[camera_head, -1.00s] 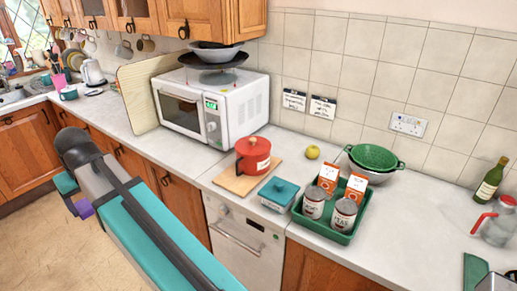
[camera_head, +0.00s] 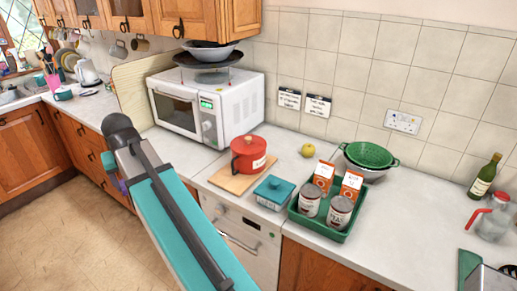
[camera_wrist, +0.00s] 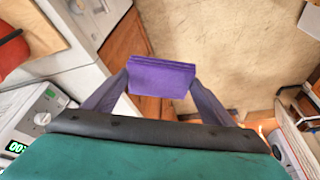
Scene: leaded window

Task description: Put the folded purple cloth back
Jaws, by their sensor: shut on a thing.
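The folded purple cloth (camera_wrist: 160,78) is held between the two fingers of my gripper (camera_wrist: 160,84) in the wrist view. The cloth looks like a small flat stack of layers, with its folded edges showing. My gripper is shut on it, over the floor in front of the wooden cupboards. In the head view only a small purple patch (camera_head: 122,186) shows beside my teal and grey arm, and the fingers are mostly hidden there.
The counter (camera_head: 415,215) holds a white microwave (camera_head: 235,108), a red pot (camera_head: 249,153) on a board, a teal box (camera_head: 273,191), a green tray (camera_head: 334,234) with cans and cartons, and a green colander (camera_head: 370,155). The floor (camera_head: 60,245) is clear.

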